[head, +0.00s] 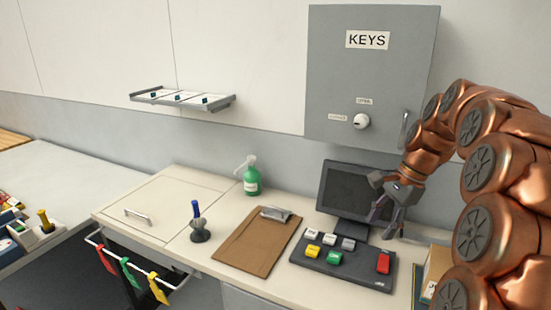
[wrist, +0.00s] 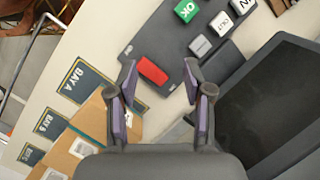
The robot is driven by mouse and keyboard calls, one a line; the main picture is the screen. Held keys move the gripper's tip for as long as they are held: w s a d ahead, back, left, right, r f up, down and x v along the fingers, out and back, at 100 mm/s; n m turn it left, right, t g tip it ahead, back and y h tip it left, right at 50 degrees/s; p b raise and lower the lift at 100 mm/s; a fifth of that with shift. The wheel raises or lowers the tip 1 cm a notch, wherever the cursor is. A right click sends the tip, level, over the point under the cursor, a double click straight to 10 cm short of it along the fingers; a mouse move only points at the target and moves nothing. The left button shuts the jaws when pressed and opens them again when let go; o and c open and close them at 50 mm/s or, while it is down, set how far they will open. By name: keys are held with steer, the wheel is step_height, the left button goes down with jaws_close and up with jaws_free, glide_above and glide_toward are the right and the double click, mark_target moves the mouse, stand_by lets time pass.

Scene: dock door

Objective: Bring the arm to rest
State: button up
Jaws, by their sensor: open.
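My copper-coloured arm (head: 489,180) reaches in from the right and bends over toward the desk. My gripper (head: 385,218) hangs in front of the dark monitor (head: 358,190), above the right part of the button panel (head: 330,267). In the wrist view my gripper (wrist: 160,85) has its two fingers spread apart with nothing between them. The red button (head: 383,263) on the panel lies beyond the fingertips; it also shows in the wrist view (wrist: 152,71).
A grey KEYS cabinet (head: 370,80) hangs on the wall behind my arm. Cardboard boxes (wrist: 88,125) stand near the gripper, beside BAY labels. A clipboard (head: 257,243), a pen in a holder (head: 199,228) and a green bottle (head: 251,179) stand left of the panel. The desk's left part is clear.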

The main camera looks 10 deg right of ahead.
steer(key=s+a+n+g, duration=0.1)
steer(key=s+a+n, duration=0.45)
steer(key=a, duration=0.35)
steer(key=s+a+f+n+h, duration=0.1)
steer(key=s+a+f+n, duration=0.2)
steer(key=s, duration=0.4)
steer(key=s+a+f+n+g+h, duration=0.1)
steer(key=s+a+f+n, duration=0.2)
steer(key=s, duration=0.4)
steer(key=s+a+f+n+h, duration=0.1)
steer(key=s+a+f+n, duration=0.2)
steer(key=s+n, duration=0.2)
steer(key=s, duration=0.3)
steer(key=shift+a+h, duration=0.2)
steer(key=shift+h, duration=0.1)
steer(key=shift+c, duration=0.9)
steer(key=shift+d, duration=0.15)
